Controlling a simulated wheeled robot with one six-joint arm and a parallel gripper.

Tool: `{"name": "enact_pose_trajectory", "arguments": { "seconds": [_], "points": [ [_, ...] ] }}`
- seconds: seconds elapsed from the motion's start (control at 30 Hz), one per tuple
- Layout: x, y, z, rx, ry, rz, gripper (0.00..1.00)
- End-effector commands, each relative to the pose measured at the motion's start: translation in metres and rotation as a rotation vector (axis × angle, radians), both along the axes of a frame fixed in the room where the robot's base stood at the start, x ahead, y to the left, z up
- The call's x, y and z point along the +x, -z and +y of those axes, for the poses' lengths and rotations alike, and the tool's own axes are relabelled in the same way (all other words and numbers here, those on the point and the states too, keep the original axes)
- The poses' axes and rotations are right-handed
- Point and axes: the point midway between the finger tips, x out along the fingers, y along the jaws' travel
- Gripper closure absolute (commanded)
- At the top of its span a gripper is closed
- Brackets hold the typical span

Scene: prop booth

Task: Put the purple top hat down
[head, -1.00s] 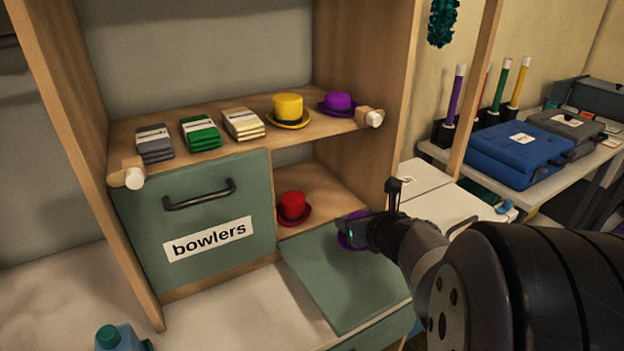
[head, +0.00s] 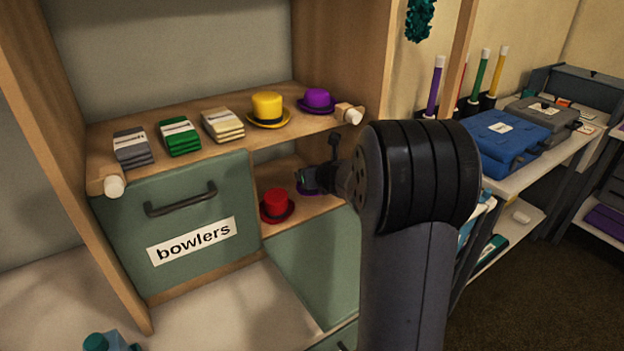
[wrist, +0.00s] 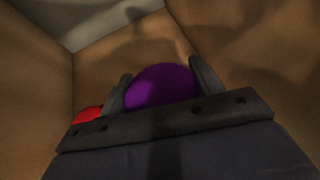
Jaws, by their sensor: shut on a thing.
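My gripper (head: 318,179) reaches into the open lower compartment of the wooden cabinet, shut on the purple top hat (head: 304,186). In the wrist view the purple hat (wrist: 162,85) sits between the two dark fingers (wrist: 160,87). My gripper and arm hide most of it in the head view, and I cannot tell whether its brim touches the compartment floor. The red hat also shows at the left in the wrist view (wrist: 88,115).
A yellow top hat (head: 268,108) and a purple bowler (head: 317,99) stand on the shelf above, with several folded bundles (head: 179,136). The door labelled bowlers (head: 150,268) is shut. The green flap (head: 312,268) lies open below the compartment. The compartment's side walls are close.

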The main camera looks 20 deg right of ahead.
Motion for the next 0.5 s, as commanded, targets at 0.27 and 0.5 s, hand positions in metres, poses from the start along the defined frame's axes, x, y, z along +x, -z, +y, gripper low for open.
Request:
{"name": "enact_pose_trajectory", "arguments": {
  "seconds": [0.27, 0.5],
  "points": [
    [0.011, 0.02, 0.0, 0.001, 0.0, 0.001, 0.6],
    [0.011, 0.037, 0.0, 0.0, 0.0, 0.0, 0.6]
  ]
}}
